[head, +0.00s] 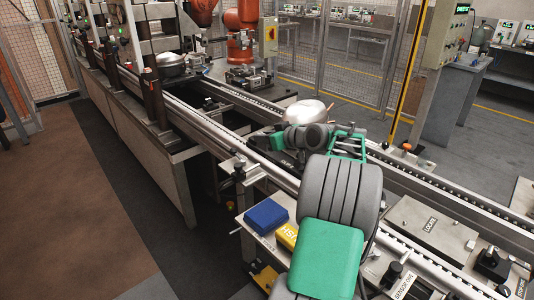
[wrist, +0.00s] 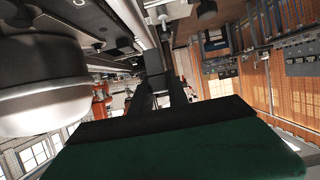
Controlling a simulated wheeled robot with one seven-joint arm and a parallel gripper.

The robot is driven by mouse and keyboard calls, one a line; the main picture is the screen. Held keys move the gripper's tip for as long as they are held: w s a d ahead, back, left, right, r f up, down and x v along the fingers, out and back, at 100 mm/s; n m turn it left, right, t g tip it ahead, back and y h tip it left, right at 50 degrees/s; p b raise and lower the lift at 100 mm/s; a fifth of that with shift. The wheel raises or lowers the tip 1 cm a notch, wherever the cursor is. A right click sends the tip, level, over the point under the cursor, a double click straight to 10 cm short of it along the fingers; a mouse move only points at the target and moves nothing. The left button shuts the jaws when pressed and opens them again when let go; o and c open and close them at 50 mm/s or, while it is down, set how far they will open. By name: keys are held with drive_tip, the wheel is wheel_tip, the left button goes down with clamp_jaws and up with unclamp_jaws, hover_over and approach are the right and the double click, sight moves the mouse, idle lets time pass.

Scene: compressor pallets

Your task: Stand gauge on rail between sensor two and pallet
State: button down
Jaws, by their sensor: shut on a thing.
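My gripper (wrist: 166,88) shows in the wrist view as two dark fingers beyond the green and black housing. It is shut on a small dark block (wrist: 153,62), likely the gauge; its markings cannot be read. In the head view my gripper (head: 276,141) is over the near rail, beside the pallet (head: 287,160), and the held thing is not clear there. A rounded metal compressor (head: 305,111) stands on the pallet, partly behind my wrist; it looms at the left of the wrist view (wrist: 45,85). A small sensor post (head: 238,168), perhaps sensor two, stands left of my gripper; no label is readable.
Sensor one (head: 392,273) with its label is at the lower right. A blue box (head: 266,215) and a yellow box (head: 287,236) lie on a side shelf. Another compressor (head: 171,65) is farther up the line. A control box (head: 447,35) stands at the right.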

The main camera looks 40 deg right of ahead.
drive_tip(key=w+d+f, duration=0.2)
drive_tip(key=f, duration=0.1)
drive_tip(key=w+d+f, duration=0.1)
drive_tip(key=f, duration=0.1)
drive_tip(key=shift+d+f, duration=0.2)
drive_tip(key=shift+d, duration=0.2)
drive_tip(key=shift+w+d+f, duration=0.1)
drive_tip(key=shift+d+f, duration=0.05)
drive_tip(key=shift+f, duration=1.6)
drive_tip(key=shift+f, duration=0.1)
drive_tip(key=shift+f, duration=0.15)
drive_tip(key=c, duration=1.3)
unclamp_jaws()
